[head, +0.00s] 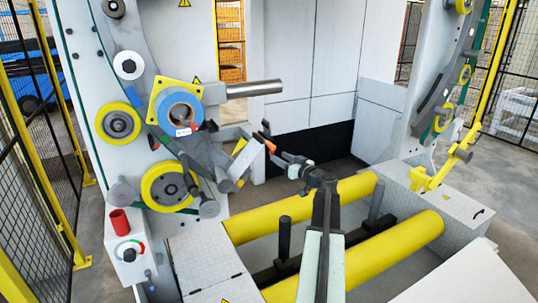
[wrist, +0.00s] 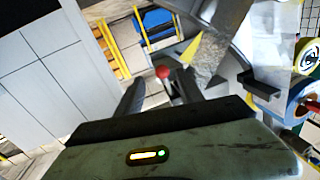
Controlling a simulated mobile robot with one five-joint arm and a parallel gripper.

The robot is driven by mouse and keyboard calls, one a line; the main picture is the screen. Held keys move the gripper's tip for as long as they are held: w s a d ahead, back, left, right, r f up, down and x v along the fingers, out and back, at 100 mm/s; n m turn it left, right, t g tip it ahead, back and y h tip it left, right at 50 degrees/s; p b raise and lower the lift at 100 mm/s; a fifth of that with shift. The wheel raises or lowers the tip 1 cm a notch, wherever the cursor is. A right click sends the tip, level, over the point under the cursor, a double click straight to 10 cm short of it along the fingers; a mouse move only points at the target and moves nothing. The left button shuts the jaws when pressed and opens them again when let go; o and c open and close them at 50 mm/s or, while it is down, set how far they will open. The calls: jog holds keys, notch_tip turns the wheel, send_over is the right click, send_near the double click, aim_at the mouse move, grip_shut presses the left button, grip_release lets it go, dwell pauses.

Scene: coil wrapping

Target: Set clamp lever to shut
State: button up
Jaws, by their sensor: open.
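A red ball knob (head: 271,146), which looks like the end of the clamp lever, shows beside the machine's left frame in the head view. The lever's arm is mostly hidden there. In the wrist view the red knob (wrist: 162,72) appears between and just beyond my two dark fingers. My gripper (head: 269,150) is open, with its fingers to either side of the knob in the picture. In the wrist view my gripper (wrist: 157,88) holds nothing. I cannot tell whether a finger touches the lever, nor whether the lever is set shut.
A grey bracket plate (head: 250,160) with yellow marking is close left of my gripper. Yellow rollers (head: 300,208) lie below my arm. The space right of my gripper is open.

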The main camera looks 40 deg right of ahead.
aim_at(271, 153)
jog(key=w, duration=0.6)
jog(key=shift+d, duration=0.25)
grip_shut()
dwell(1.0)
